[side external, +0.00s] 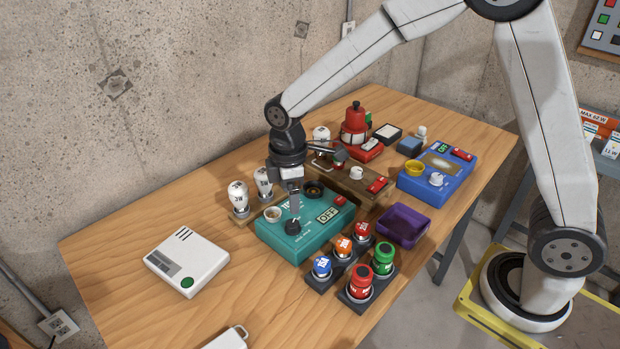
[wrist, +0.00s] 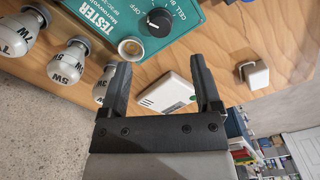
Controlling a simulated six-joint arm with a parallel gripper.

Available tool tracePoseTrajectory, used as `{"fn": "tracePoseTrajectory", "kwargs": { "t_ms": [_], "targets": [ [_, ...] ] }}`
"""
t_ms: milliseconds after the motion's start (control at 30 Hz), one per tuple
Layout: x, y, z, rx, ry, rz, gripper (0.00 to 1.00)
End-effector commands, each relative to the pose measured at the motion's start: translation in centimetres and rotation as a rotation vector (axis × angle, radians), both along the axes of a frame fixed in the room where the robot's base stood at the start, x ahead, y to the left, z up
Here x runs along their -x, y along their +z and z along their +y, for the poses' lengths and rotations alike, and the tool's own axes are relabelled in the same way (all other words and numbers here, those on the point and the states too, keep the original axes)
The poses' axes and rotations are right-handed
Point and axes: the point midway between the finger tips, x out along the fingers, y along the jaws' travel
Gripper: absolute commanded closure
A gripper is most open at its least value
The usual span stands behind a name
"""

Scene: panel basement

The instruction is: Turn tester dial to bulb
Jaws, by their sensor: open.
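The teal tester (side external: 275,238) stands on the wooden table, with a pale display reading OFF (side external: 328,215). Its black dial (side external: 293,227) is at the front left of its top. My gripper (side external: 295,212) points down just above the dial; the fingers overlap in this view, and I cannot tell whether they touch it. In the wrist view my gripper (wrist: 160,62) is open and empty. There the tester (wrist: 105,15) and its dial (wrist: 158,22) show beyond the fingertips, with OFF and partly cut-off labels around the dial. The dial's exact setting is hard to read.
Several white bulbs (side external: 239,196) stand left of the tester. A purple tray (side external: 404,226), a blue device (side external: 434,182) and a white box (side external: 187,262) are nearby. The table's front left is mostly clear.

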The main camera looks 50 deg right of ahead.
Motion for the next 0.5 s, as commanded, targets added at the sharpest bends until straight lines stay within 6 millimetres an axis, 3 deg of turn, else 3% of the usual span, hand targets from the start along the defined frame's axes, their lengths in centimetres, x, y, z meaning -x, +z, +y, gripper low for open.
{"fn": "tracePoseTrajectory", "kwargs": {
  "t_ms": [267, 500],
  "targets": [
    [0.1, -1.9, 0.0, 0.001, -0.002, 0.003, 0.19],
    [0.1, -4.9, -0.1, 0.001, -0.003, 0.003, 0.19]
  ]
}}
